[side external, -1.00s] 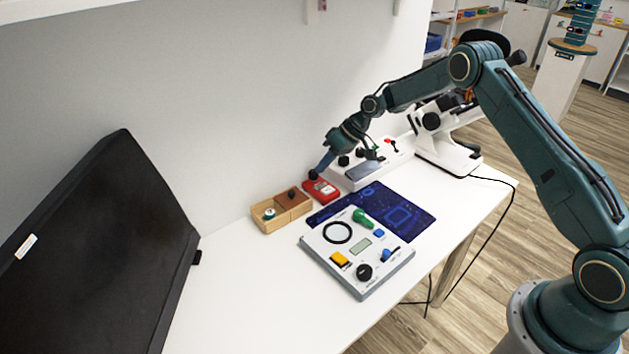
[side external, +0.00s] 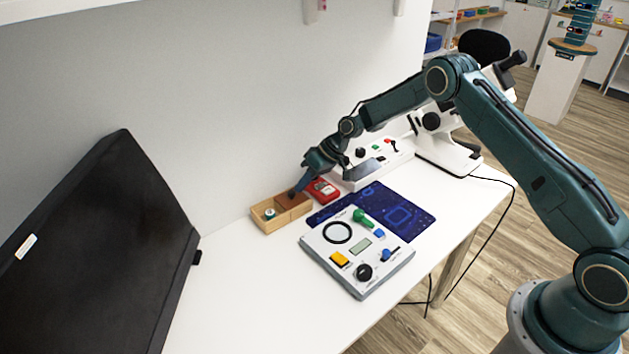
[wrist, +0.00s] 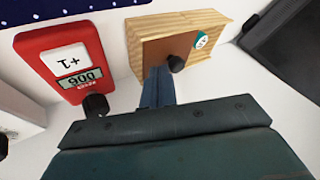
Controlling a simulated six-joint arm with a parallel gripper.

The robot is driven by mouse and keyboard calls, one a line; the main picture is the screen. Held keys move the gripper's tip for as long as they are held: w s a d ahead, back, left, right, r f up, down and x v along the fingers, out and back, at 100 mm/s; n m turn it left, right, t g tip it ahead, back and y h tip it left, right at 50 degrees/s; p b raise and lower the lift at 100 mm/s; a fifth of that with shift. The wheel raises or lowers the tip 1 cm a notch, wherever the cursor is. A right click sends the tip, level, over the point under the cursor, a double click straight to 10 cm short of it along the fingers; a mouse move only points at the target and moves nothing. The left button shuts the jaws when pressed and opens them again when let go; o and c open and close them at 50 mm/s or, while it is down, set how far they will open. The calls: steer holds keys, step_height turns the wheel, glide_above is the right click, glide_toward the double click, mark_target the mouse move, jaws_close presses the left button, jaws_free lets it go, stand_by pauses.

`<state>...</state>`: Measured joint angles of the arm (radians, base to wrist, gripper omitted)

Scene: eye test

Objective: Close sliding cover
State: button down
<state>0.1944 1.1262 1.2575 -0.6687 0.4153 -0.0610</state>
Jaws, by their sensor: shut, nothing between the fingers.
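A light wooden box (side external: 266,226) stands on the table near the wall; it also shows in the wrist view (wrist: 180,20). Its brown sliding cover (side external: 293,203) lies over the right part, and the left part is open. A small round white-and-teal thing (side external: 269,214) sits in the open part. The cover (wrist: 160,50) carries a black knob (wrist: 176,64). My gripper (side external: 295,188) is shut and empty, its tips low at the cover beside the knob. In the wrist view, my gripper (wrist: 157,74) is just left of the knob; whether they touch is unclear.
A red counter device (side external: 322,190) stands close to the box's right. A blue mat (side external: 405,200) and a grey-white control panel (side external: 320,246) lie in front. A white device (side external: 375,174) and microscope (side external: 450,150) are farther right.

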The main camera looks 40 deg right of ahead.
mark_target(285, 202)
steer(key=a, duration=0.8)
steer(key=shift+d, duration=0.1)
steer(key=shift+w+d, duration=0.2)
steer(key=shift+d, duration=0.6)
steer(key=d, duration=0.1)
steer(key=d+r, duration=0.1)
steer(key=d, duration=0.1)
steer(key=shift+w, duration=0.1)
steer(key=v, duration=0.9)
